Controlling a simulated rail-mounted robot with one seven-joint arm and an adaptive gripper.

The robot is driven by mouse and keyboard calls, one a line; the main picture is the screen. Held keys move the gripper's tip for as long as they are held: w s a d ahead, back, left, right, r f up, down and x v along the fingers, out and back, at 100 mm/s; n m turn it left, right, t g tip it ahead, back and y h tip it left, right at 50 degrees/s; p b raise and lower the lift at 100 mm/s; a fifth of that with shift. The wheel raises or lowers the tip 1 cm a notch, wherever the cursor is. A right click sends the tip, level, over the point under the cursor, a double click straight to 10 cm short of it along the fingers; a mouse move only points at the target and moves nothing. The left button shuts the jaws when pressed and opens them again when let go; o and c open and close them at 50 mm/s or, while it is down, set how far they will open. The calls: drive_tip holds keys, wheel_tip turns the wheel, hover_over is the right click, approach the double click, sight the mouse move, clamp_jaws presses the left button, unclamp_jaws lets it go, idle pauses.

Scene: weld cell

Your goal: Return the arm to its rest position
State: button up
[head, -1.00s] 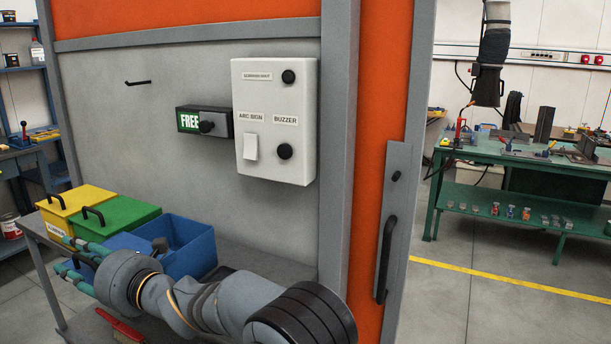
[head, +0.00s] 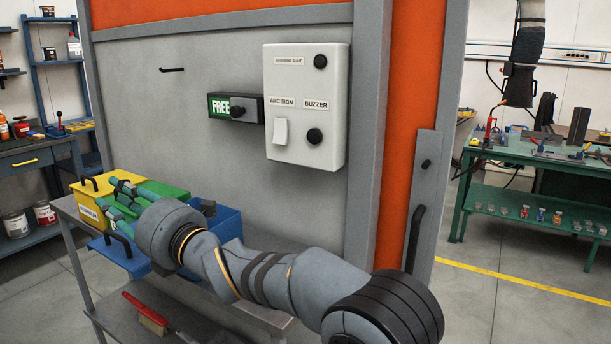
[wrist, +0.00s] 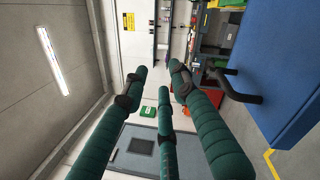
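My gripper (head: 118,205) has green, ribbed fingers and is at the left end of my arm, in front of the bins in the head view. In the wrist view, my gripper (wrist: 158,80) shows three fingers spread apart with nothing between them. My grey arm stretches across the lower part of the head view, in front of the bench and wall panel. Whether the fingers touch a bin I cannot tell.
A yellow bin (head: 83,190), a green bin (head: 172,190) and a blue bin (head: 228,224) stand close by on a grey bench. A red brush (head: 147,313) lies below. A white control box (head: 305,105) hangs on the panel.

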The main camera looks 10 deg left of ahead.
drive_tip(key=shift+m+t, duration=0.4)
drive_tip(key=shift+t, duration=0.1)
drive_tip(key=w+d, duration=0.1)
drive_tip(key=d, duration=0.1)
drive_tip(key=w+d+b, duration=0.1)
drive_tip(key=w+d, duration=0.1)
drive_tip(key=shift+f, duration=0.2)
